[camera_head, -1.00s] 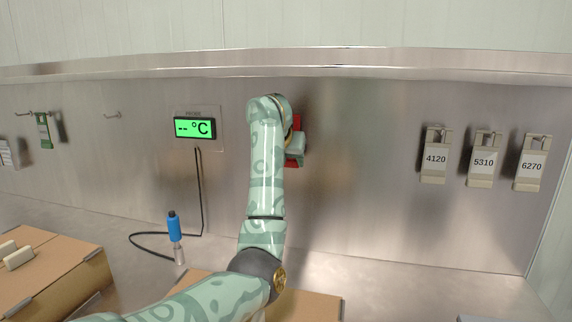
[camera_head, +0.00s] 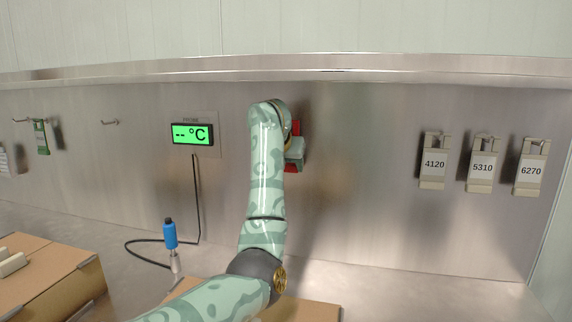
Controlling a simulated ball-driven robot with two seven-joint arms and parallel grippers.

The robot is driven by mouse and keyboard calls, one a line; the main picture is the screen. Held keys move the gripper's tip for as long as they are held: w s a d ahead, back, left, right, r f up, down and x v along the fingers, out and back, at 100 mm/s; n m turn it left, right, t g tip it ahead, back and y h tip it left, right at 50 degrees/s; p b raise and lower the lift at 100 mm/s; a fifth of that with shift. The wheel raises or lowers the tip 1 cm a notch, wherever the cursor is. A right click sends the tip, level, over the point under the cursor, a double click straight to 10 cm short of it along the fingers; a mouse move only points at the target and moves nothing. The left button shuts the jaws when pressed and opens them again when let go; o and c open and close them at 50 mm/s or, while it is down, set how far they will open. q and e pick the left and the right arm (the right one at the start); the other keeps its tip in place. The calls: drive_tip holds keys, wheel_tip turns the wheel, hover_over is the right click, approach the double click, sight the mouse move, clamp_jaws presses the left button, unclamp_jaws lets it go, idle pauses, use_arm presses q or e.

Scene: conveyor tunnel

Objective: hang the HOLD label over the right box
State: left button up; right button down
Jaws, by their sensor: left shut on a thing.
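My left gripper (camera_head: 295,148) is at the back wall, right of the green display, mostly hidden behind my own arm. It is shut on a red label (camera_head: 296,129), of which only parts show above and below the gripper. The label's text and any hook behind it are hidden. Below the arm, part of a cardboard box (camera_head: 312,312) shows at the bottom edge. Another cardboard box (camera_head: 40,272) stands at the lower left. My right gripper is not in view.
A green display (camera_head: 192,134) has a cable to a blue-handled probe (camera_head: 170,234) on the counter. An empty hook (camera_head: 110,122) and a green tag (camera_head: 41,138) are on the left wall. Tags 4120 (camera_head: 434,165), 5310 (camera_head: 483,167) and 6270 (camera_head: 531,168) hang at right.

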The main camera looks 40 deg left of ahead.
use_arm(q)
drive_tip(key=shift+f, duration=0.7)
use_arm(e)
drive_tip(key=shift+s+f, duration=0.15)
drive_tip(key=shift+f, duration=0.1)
use_arm(q)
drive_tip(key=o, duration=1.5)
drive_tip(key=shift+c, duration=0.2)
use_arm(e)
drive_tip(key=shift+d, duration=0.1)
use_arm(q)
drive_tip(key=s+d+r+p, duration=0.1)
drive_tip(key=s+d+p, duration=0.2)
drive_tip(key=s, duration=0.4)
drive_tip(key=s+d+r+p, duration=0.2)
drive_tip(key=s+d+p, duration=0.2)
drive_tip(key=s+p, duration=0.1)
drive_tip(key=shift+s+d+r, duration=0.2)
drive_tip(key=shift+s+d, duration=0.05)
drive_tip(key=shift+s, duration=0.6)
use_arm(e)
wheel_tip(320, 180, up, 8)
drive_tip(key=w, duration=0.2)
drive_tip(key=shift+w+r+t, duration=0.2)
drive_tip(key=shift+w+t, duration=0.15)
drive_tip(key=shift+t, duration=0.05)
